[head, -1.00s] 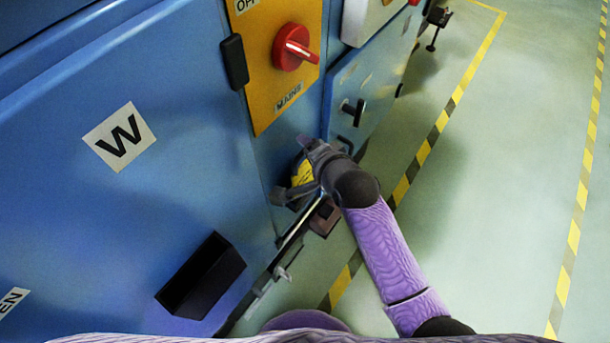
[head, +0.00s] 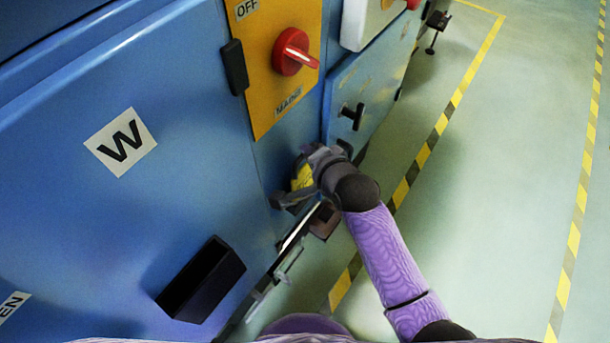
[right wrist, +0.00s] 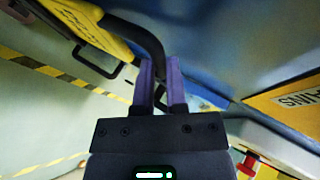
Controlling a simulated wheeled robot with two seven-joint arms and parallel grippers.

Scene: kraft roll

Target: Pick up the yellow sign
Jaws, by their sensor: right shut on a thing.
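The yellow sign (head: 302,177) is low beside the blue cabinet, under the orange switch panel, and is partly hidden by my right gripper. In the right wrist view the sign (right wrist: 88,22) shows at the top left, with dark lettering and a thick black curved bar along it. My right gripper (right wrist: 160,80) has its two purple fingers on either side of the end of this bar and is shut on it. In the head view the right gripper (head: 312,163) is at the sign's upper right side. My left gripper is not in view.
The blue cabinet (head: 190,90) fills the left, with a red rotary switch (head: 294,52) and a black open pocket (head: 201,280) on its front. A black handle (head: 352,116) juts from a door behind the gripper. The green floor (head: 490,190) at the right is clear.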

